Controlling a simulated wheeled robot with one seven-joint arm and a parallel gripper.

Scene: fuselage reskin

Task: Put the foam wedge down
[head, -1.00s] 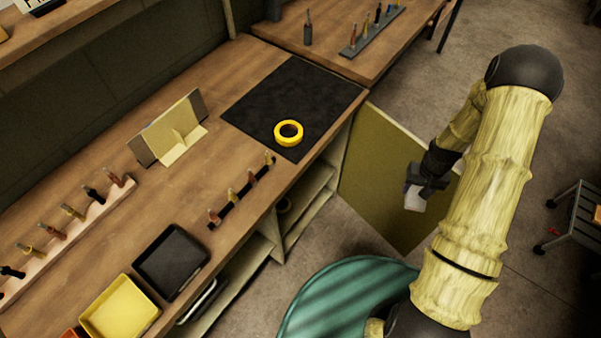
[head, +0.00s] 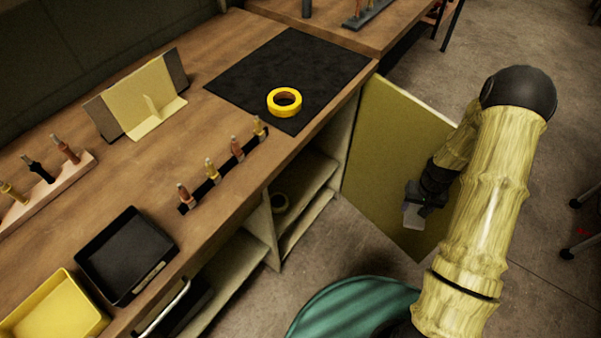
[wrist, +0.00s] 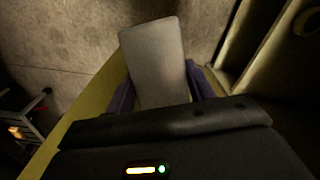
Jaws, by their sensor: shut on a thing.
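The foam wedge (wrist: 155,62) is a pale grey block in my gripper (wrist: 160,92). In the wrist view it sticks out beyond the dark purple fingers on either side of it. In the head view my gripper (head: 418,200) hangs in front of the open olive cabinet door, and the wedge (head: 413,214) shows as a small pale shape below it. The gripper is to the right of the workbench (head: 215,105) and apart from its top. The fingers' inner faces are partly hidden by the wedge.
A black mat (head: 310,60) with a yellow tape roll (head: 284,101) lies on the bench. A tool strip (head: 222,172), a black tray (head: 125,255), a yellow tray (head: 55,310) and a propped panel (head: 135,95) stand nearer. The open cabinet door (head: 385,150) juts out beside my arm.

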